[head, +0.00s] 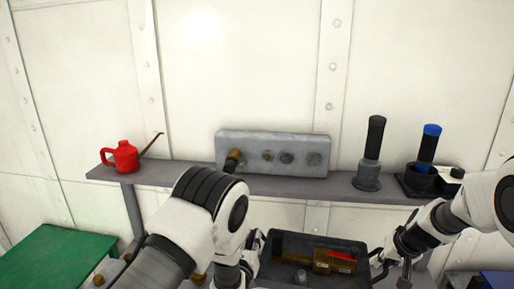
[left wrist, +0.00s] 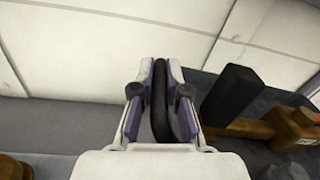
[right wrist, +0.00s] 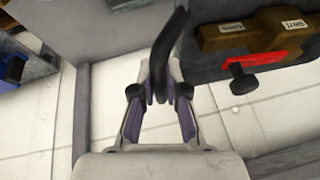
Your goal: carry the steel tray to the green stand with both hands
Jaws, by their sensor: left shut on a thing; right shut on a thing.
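The steel tray (head: 320,239) is dark grey and sits low in the middle of the head view, its lower edge cut off. It carries a brass valve (head: 325,260) with a red lever. My left gripper (left wrist: 160,80) is shut on the tray's black left handle. My right gripper (right wrist: 160,82) is shut on the black right handle, beside the tray wall (right wrist: 208,72). The green stand (head: 55,260) is at the lower left of the head view, left of the tray and partly cut off. I cannot tell whether the tray is resting on anything.
A grey shelf (head: 190,177) runs along the riveted wall behind the tray. It holds a red oil can (head: 122,157), a grey block with knobs (head: 290,142), and dark upright cylinders (head: 373,145) on the right. Brass parts lie near the stand's right edge.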

